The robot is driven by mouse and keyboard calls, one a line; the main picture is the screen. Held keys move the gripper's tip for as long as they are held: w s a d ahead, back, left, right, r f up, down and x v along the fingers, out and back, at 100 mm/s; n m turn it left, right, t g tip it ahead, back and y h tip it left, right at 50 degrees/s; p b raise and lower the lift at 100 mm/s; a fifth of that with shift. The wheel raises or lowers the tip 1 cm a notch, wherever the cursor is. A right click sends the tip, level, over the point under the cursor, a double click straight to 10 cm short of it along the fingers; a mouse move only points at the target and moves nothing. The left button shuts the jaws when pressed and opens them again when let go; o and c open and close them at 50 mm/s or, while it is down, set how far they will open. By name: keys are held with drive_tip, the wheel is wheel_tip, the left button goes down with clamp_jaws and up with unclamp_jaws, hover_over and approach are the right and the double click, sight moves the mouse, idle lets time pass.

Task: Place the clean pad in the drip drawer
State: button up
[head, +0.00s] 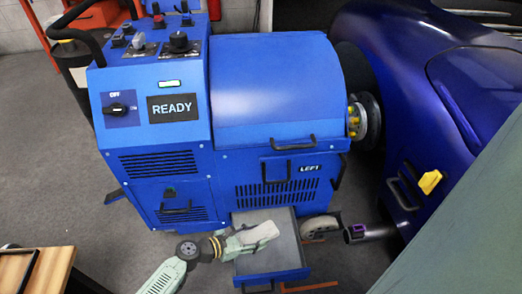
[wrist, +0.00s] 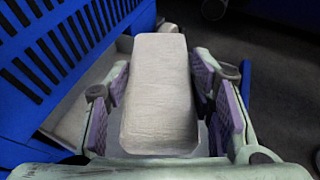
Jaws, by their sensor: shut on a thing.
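The pad (head: 255,234) is a pale, flat, rounded block. In the wrist view the pad (wrist: 158,95) looks whitish and lightly wrinkled and lies lengthwise between the purple-lined fingers. My gripper (wrist: 160,75) is shut on it. In the head view my gripper (head: 238,242) reaches in from the lower left and holds the pad over the drip drawer (head: 285,254). The drawer is pulled out from the base of the blue machine, with a grey inside and a blue front. I cannot tell whether the pad touches the drawer floor.
The blue dynamometer (head: 270,85) with a READY display (head: 172,108) stands behind the drawer. A caster wheel (head: 320,228) and an exhaust pipe (head: 370,232) are right of it. A blue car (head: 420,90) fills the right. A wooden-topped surface (head: 15,270) is at lower left.

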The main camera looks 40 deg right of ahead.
wheel_tip(320, 180, down, 9)
drive_tip(key=shift+f+b, duration=0.2)
drive_tip(key=shift+b, duration=0.45)
drive_tip(key=shift+f+b, duration=0.65)
drive_tip(key=shift+b, duration=0.25)
drive_tip(key=o, duration=1.1)
drive_tip(key=shift+o, duration=0.2)
drive_tip(key=shift+r, duration=0.15)
drive_tip(key=shift+r+p, duration=0.65)
drive_tip(key=shift+p, duration=0.35)
drive_tip(key=v, duration=1.2)
drive_tip(key=shift+b, duration=0.35)
drive_tip(key=shift+s+f, duration=0.1)
